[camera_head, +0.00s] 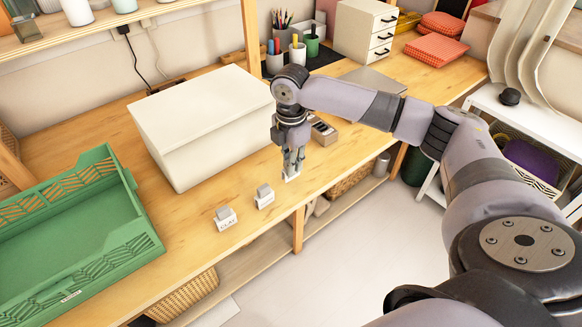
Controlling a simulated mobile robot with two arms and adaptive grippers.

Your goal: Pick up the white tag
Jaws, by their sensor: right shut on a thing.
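My right gripper (293,168) points down at the front edge of the wooden table, right of the large white box. It is shut on a small white tag (292,177), which shows only in part under the fingertips. I cannot tell whether this tag touches the tabletop. Two similar small white tags stand on the table to the left: one (264,198) close by, and one (225,219) farther left with dark lettering on its front. My left gripper is not in view.
A large white box (205,125) stands behind the tags. A green crate (130,240) is at the left. A small brown-and-grey object (323,131) lies behind my right gripper. Pen cups (298,55) and a white drawer unit (362,30) stand at the back.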

